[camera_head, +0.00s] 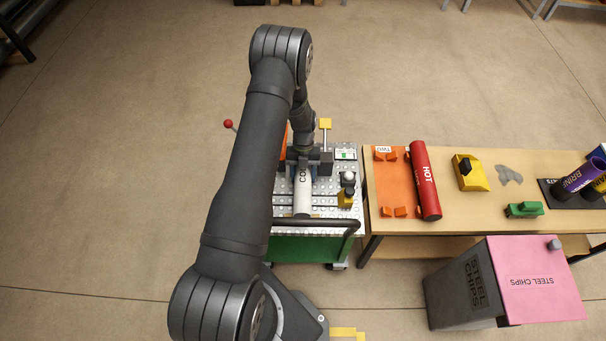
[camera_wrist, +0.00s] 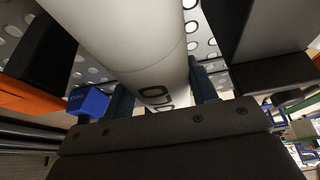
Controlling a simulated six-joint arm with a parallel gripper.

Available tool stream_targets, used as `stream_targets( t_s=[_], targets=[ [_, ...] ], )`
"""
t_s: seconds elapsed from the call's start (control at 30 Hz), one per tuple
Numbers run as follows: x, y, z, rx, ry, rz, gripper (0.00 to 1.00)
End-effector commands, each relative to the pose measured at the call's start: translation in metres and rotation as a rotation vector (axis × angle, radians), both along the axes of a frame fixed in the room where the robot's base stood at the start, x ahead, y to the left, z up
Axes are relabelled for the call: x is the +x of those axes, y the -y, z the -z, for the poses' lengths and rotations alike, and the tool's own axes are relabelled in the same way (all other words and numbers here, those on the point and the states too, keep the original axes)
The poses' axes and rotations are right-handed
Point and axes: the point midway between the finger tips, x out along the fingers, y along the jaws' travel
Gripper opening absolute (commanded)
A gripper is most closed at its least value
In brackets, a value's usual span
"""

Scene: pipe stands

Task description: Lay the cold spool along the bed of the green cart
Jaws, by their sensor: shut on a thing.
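The cold spool (camera_head: 302,198) is a white cylinder with dark "COLD" lettering, partly covered by my gripper in the head view. It lies lengthwise over the perforated metal bed of the green cart (camera_head: 300,249); I cannot tell whether it touches the bed. My gripper (camera_head: 307,168) is shut on the spool from above. In the wrist view the white spool (camera_wrist: 135,40) runs between the two fingers, with part of its lettering showing. My arm hides the cart's left side in the head view.
On the bed's right are a small yellow-and-black fixture (camera_head: 346,196) and a labelled plate (camera_head: 345,154). The workbench (camera_head: 455,214) to the right bears a red HOT spool (camera_head: 425,180), an orange stand (camera_head: 391,183) and a yellow block (camera_head: 471,173). A STEEL CHIPS bin (camera_head: 462,288) stands in front.

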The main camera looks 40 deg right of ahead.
Motion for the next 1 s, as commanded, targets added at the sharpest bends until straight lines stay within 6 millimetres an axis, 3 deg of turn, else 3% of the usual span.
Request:
stream_targets(
  t_s=[0.5, 0.53, 0.63, 0.67, 1.0],
  targets=[
    [0.0001, 0.0003, 0.0042, 0.000, 0.000, 0.000, 0.11],
    [0.0002, 0.0003, 0.0044, 0.000, 0.000, 0.000, 0.54],
    [0.0002, 0.0003, 0.0043, -0.001, 0.001, 0.000, 0.74],
    [0.0001, 0.0003, 0.0042, 0.000, 0.000, 0.000, 0.78],
    [-0.0010, 0.0001, 0.0052, 0.001, -0.001, 0.000, 0.78]
  ],
)
